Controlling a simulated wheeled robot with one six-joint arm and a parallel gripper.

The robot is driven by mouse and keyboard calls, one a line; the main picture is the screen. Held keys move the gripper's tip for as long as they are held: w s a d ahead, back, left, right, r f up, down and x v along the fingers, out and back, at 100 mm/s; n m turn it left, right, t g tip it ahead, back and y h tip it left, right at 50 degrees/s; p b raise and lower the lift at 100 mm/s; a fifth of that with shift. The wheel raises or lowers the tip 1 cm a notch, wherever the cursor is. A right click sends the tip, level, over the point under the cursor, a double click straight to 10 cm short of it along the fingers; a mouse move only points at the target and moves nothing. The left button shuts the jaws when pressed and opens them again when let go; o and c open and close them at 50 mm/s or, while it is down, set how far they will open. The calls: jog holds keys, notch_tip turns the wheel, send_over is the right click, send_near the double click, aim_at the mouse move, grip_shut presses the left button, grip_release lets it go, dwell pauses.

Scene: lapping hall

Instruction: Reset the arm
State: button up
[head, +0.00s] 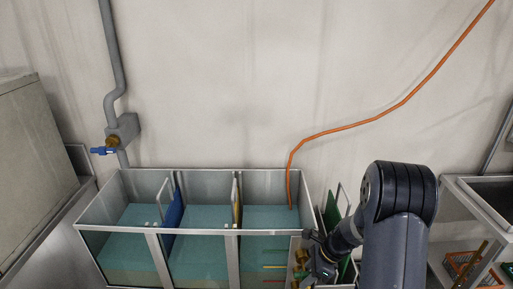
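My arm (398,215) rises at the lower right of the head view, bends at a dark rounded joint and reaches down to the left. My gripper (308,270) is at the front right corner of a glass tank, low in the picture. Its fingers are small and partly hidden against the tank frame and brass-coloured parts there. I cannot tell whether it is open or shut, or whether it holds anything.
The tank (232,250) has three compartments of teal liquid, with a blue divider (174,220) and a pale one (237,200). A green panel (333,215) stands beside it. An orange hose (350,126) drops into it. A grey pipe (113,50) has a blue-handled valve (104,150).

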jog(key=shift+r+h+p, duration=0.25)
jog(key=shift+h+p, duration=0.05)
jog(key=shift+h, duration=0.2)
jog(key=v, duration=0.9)
jog(key=shift+d+r, duration=0.1)
jog(key=shift+r, duration=0.05)
jog(key=shift+d+r, duration=0.15)
jog(key=shift+r, duration=0.3)
